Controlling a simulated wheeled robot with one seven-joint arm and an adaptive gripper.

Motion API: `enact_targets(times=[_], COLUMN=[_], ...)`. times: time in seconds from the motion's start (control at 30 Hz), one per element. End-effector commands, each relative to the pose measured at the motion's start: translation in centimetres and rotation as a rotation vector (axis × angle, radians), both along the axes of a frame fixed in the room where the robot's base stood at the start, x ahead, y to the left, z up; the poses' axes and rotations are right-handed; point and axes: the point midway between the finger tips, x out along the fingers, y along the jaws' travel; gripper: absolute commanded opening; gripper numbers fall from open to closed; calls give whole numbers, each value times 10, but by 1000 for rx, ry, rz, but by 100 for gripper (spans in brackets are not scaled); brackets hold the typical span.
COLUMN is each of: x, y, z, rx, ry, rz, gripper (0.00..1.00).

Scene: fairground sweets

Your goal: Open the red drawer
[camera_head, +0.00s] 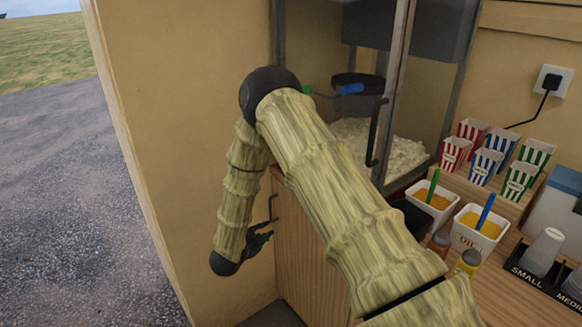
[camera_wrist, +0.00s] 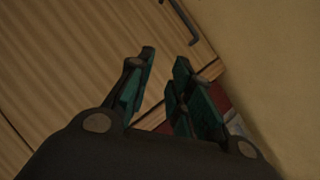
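My gripper (camera_wrist: 165,60) is open in the wrist view, with a gap between its two teal-padded fingers and nothing held. In the head view my gripper (camera_head: 262,236) hangs low beside the wooden cabinet. A small red patch (camera_wrist: 221,101) shows behind the right finger in the wrist view, mostly hidden; I cannot tell whether it is the red drawer. No red drawer front shows clearly in the head view, where my arm covers much of the cabinet. A dark bar handle (camera_wrist: 187,22) is on the wooden panel, apart from the fingers.
The wooden cabinet (camera_head: 300,250) stands against a tan wall (camera_head: 180,110). Above it is a glass popcorn machine with popcorn (camera_head: 398,152). The counter at right holds striped popcorn boxes (camera_head: 487,165), sauce tubs (camera_head: 478,232) and bottles. Open ground lies at left.

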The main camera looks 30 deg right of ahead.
Motion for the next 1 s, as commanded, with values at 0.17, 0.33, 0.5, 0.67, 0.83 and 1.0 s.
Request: enact_targets(times=[0.17,0.33,0.5,0.67,0.83,1.0], x=[38,44,44,45,46,48], y=[-33,-45,-50,-66,-92,-118], z=[110,162,178,176,171,165], rx=[37,56,60,59,59,59], ry=[-359,-543,-601,-603,-601,-600], rz=[-376,-590,-664,-667,-666,-665], gripper=[21,21,21,21,21,21])
